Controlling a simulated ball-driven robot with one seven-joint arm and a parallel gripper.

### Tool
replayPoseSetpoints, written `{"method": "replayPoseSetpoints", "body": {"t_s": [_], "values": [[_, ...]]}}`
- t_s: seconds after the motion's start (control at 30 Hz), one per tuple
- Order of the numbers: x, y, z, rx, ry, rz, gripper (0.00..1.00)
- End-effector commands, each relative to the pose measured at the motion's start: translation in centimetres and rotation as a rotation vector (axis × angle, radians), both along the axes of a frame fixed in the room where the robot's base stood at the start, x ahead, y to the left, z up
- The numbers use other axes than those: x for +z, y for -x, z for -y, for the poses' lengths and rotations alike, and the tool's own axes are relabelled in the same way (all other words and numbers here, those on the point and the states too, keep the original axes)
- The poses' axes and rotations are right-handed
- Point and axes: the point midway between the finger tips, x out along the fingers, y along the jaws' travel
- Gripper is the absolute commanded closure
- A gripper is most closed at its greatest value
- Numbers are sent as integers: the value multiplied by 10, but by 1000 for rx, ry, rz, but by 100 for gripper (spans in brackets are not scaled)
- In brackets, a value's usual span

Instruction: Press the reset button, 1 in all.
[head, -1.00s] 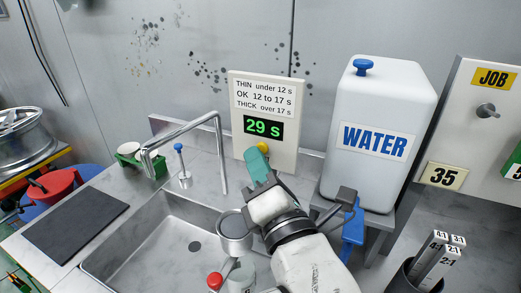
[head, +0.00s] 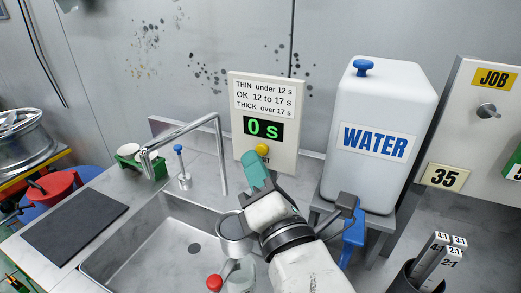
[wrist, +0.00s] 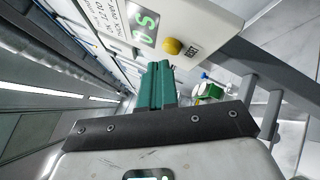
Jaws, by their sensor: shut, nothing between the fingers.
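The reset button is a yellow dome (head: 262,150) low on the white timer panel (head: 262,88). The panel's green display (head: 263,128) reads 0 s. My gripper (head: 252,158) has teal fingers, shut and empty, with the tips just below and left of the button in the head view. In the wrist view the yellow button (wrist: 172,46) is fully visible beyond the fingertips (wrist: 157,66), which appear apart from it. A label below the button is partly hidden by the fingers in the head view.
A sink (head: 150,255) with a tall faucet (head: 218,150) lies to the left and below. A white water tank (head: 385,105) with a blue tap (head: 353,232) stands right of the panel. A grey cup (head: 234,228) is beside my wrist.

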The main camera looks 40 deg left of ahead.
Motion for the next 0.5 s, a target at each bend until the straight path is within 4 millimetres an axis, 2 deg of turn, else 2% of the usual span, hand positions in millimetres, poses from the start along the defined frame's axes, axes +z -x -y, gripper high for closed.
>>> {"method": "replayPoseSetpoints", "body": {"t_s": [0.5], "values": [[0,10,2,1,1,0,100]]}}
